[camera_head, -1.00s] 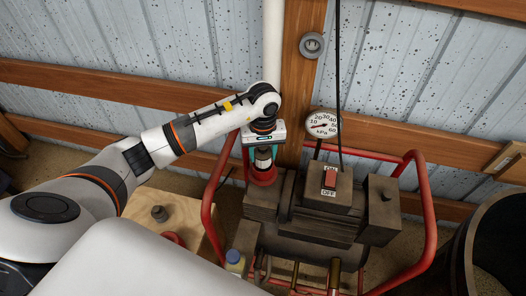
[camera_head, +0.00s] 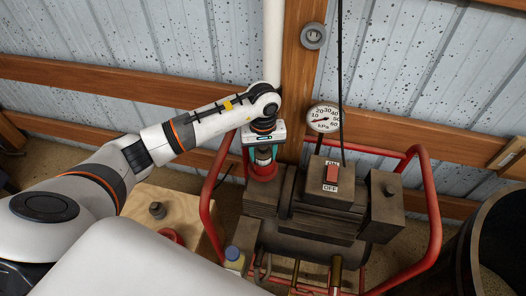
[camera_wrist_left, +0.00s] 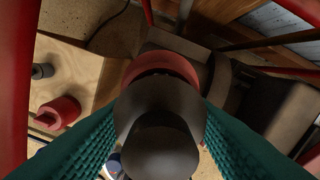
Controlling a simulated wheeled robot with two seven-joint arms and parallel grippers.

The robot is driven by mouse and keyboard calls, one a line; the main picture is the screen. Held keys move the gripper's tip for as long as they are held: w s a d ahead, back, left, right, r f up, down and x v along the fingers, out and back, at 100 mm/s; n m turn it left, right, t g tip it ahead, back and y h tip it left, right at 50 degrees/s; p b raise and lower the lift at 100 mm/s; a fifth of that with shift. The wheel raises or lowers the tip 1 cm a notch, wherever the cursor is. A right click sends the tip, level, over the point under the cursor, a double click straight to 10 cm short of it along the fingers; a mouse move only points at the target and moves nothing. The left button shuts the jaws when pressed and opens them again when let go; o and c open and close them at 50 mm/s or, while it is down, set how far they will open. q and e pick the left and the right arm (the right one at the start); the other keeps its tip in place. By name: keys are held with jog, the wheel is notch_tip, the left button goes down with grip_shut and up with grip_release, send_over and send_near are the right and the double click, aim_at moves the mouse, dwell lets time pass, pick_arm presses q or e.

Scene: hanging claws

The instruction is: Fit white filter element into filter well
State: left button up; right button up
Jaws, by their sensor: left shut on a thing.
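My left gripper (camera_head: 263,164) points down at the red filter well (camera_head: 263,172) at the pump's back left corner. Its teal fingers are shut on the filter element (camera_head: 263,154), which looks pale grey in the head view. In the left wrist view the element (camera_wrist_left: 160,115) is a shadowed, dark rounded body with a knob on top, between the two fingers. The red rim of the well (camera_wrist_left: 160,63) shows just behind it. The element's lower end is hidden, so I cannot tell how deep it sits in the well. My right gripper is out of view.
The pump (camera_head: 305,210) has an on/off switch (camera_head: 332,174) and a red tube frame (camera_head: 433,200) around it. A wooden board (camera_head: 135,205) at left carries a dark knobbed part (camera_head: 157,210) and a red part (camera_head: 171,236). A dark barrel (camera_head: 460,255) stands at right.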

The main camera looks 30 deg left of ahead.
pick_arm(q)
jog(key=shift+r, duration=0.2)
jog(key=shift+r+p, duration=0.8)
jog(key=shift+r, duration=0.5)
jog(key=shift+b, duration=0.55)
dwell(0.5)
jog(key=shift+f, duration=0.1)
jog(key=shift+f+b, duration=0.65)
jog(key=shift+f, duration=0.05)
jog(key=shift+s+a+f+b, duration=0.1)
jog(key=shift+a+f+b, duration=0.1)
jog(key=shift+f+b, duration=0.25)
jog(key=shift+a+r, duration=0.1)
jog(key=shift+r, duration=0.4)
